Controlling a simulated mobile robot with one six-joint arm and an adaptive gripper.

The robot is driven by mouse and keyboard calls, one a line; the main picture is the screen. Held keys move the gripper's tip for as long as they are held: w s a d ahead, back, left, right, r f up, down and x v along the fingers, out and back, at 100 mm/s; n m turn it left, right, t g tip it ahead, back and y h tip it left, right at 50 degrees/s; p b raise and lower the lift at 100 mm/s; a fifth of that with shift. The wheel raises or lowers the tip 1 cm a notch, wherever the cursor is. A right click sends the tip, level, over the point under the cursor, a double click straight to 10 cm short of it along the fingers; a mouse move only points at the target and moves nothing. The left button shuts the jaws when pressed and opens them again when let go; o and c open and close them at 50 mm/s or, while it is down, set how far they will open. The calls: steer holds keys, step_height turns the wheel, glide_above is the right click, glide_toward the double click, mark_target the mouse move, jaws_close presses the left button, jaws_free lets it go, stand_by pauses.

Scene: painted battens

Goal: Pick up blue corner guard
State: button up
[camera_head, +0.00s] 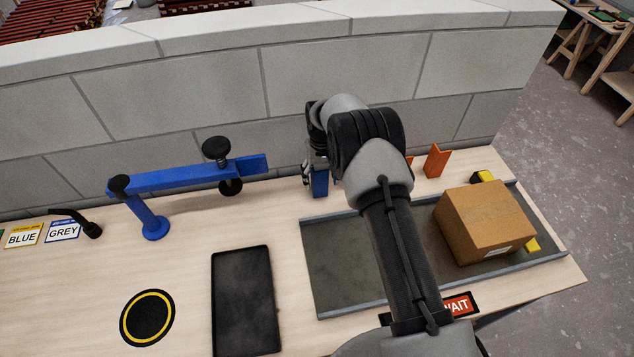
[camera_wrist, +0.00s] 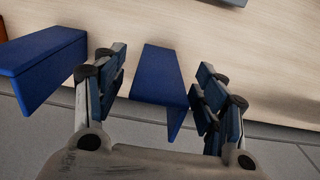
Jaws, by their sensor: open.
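A blue corner guard (camera_wrist: 160,74) stands between the two spread fingers of my gripper (camera_wrist: 159,84) in the wrist view, with a gap to each finger. In the head view a small blue piece (camera_head: 320,183) shows at my gripper (camera_head: 312,172), close to the block wall. A second blue corner guard (camera_wrist: 42,58) stands outside the fingers, left in the wrist view; I cannot make it out in the head view, where my arm covers that area. My gripper is open and holds nothing.
An orange corner guard (camera_head: 436,161) stands right of my arm, with another orange piece partly hidden. A cardboard box (camera_head: 485,222) sits on the grey tray (camera_head: 335,262). The blue clamp (camera_head: 185,178) stands left. The grey block wall (camera_head: 330,75) rises close behind.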

steer(key=shift+c, duration=0.4)
jaws_close()
stand_by(0.5)
